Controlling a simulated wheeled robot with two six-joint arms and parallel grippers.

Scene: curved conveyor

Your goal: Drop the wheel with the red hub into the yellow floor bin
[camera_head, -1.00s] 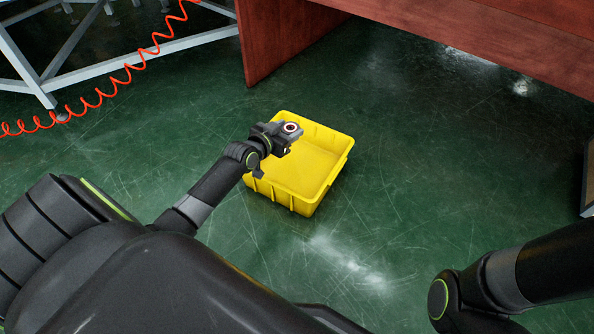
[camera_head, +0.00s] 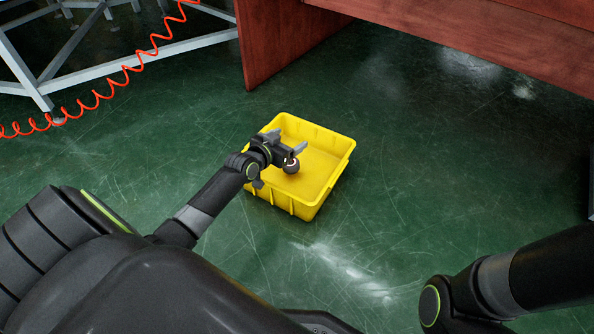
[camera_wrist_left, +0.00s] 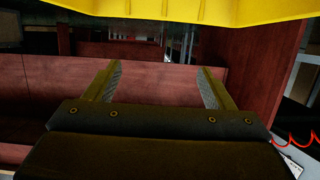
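The yellow floor bin (camera_head: 322,142) stands on the green floor, and its yellow side also shows along the top of the left wrist view (camera_wrist_left: 190,10). My left gripper (camera_head: 287,141) is over the bin with its fingers spread. The left wrist view shows nothing between these fingers (camera_wrist_left: 161,72). The small dark wheel (camera_head: 291,166) shows just below the gripper, within the bin's outline; I cannot tell whether it is falling or resting. Its hub is hard to make out. My right arm shows at lower right, but its gripper is out of view.
A reddish wooden panel structure (camera_head: 430,35) stands behind the bin. A pale metal frame (camera_head: 60,75) and a coiled red hose (camera_head: 100,97) are at upper left. The green floor (camera_head: 420,170) right of the bin is clear.

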